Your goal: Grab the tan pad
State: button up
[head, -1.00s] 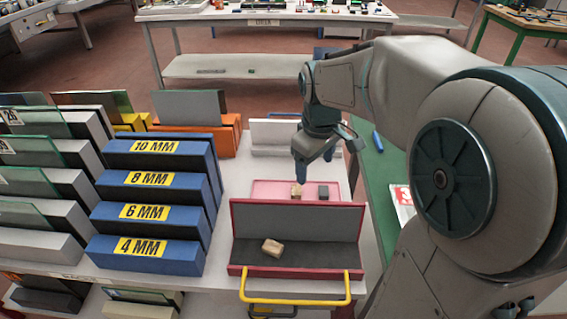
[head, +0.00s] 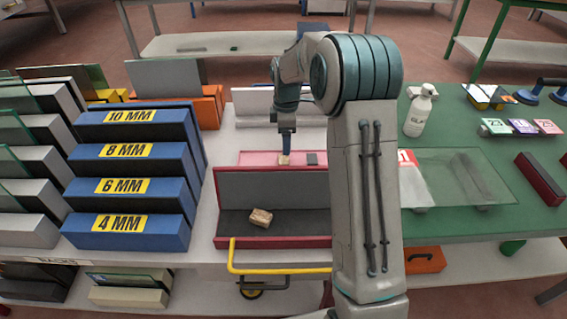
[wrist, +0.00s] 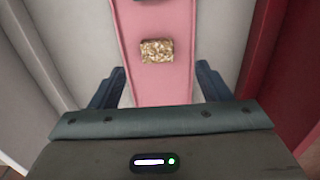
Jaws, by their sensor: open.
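A small tan pad (head: 284,160) lies on a pink strip (head: 254,157) behind the red-rimmed tray. In the wrist view the speckled tan pad (wrist: 157,51) lies on the pink strip (wrist: 165,88), just ahead of and between my open fingers. My gripper (wrist: 160,86) is open and empty, pointing down over the strip. In the head view my gripper (head: 286,147) is seen edge-on right at the pad and hides part of it; I cannot tell its exact height. A second, larger tan block (head: 261,217) lies in the tray.
A dark grey block (head: 312,158) lies on the strip right of the pad. Blue thickness racks (head: 128,232) stand left. A green table (head: 450,225) with a glass sheet and spray bottle (head: 419,110) is right.

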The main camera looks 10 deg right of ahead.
aim_at(284, 159)
notch_tip(284, 159, down, 3)
jog(key=shift+f, duration=0.1)
jog(key=shift+w+a+f+b, duration=0.15)
jog(key=shift+a+f, duration=0.05)
jog(key=shift+f, duration=1.1)
jog(key=shift+w+a+f+b, duration=0.15)
jog(key=shift+f, duration=1.15)
jog(key=c, duration=1.1)
